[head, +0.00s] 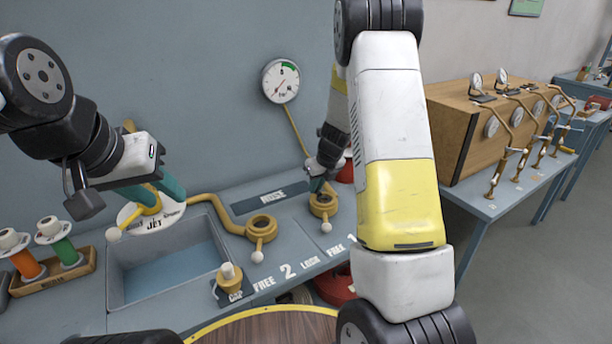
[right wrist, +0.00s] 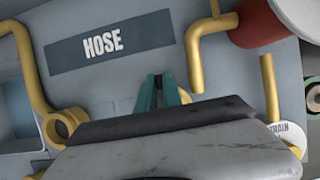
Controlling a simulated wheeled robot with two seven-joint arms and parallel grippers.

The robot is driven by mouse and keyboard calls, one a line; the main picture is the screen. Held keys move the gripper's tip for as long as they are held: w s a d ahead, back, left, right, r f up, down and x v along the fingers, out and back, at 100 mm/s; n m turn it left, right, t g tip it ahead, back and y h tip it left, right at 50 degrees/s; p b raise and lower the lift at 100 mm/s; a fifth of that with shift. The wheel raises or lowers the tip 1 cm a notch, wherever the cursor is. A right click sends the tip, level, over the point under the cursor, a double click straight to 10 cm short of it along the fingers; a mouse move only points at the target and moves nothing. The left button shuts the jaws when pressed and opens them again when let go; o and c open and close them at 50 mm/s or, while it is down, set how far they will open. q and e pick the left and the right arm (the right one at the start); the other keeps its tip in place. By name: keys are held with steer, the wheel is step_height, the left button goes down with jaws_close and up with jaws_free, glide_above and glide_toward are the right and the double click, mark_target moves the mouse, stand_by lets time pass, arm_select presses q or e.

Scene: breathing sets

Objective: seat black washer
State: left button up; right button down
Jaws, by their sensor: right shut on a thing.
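My right gripper (head: 321,183) is low over a brass ring fitting (head: 322,205) at the back of the blue bench in the head view. Its teal fingertips (right wrist: 160,90) are close together in the right wrist view. What they hold is hidden by the gripper body, and I cannot make out a black washer in either view. My left gripper (head: 168,192) has its teal fingers apart over the round white JET plate (head: 133,215), with a yellow part beside them.
A second brass ring fitting (head: 261,225) ends a yellow pipe. A blue basin (head: 112,285), a brass cap (head: 230,280) and a wooden rack (head: 85,268) with orange and green pieces are on the left. A gauge (head: 281,81) hangs on the wall. My right arm hides the bench's right end.

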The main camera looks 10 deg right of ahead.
mark_target(322, 198)
steer(key=shift+f, duration=0.5)
steer(key=c, duration=1.4)
jaws_free()
steer(key=shift+c, duration=0.2)
steer(key=shift+r, duration=0.1)
steer(key=v, duration=0.7)
steer(key=shift+s+d+r, duration=0.1)
steer(key=shift+s+r, duration=0.05)
steer(key=shift+r, duration=0.1)
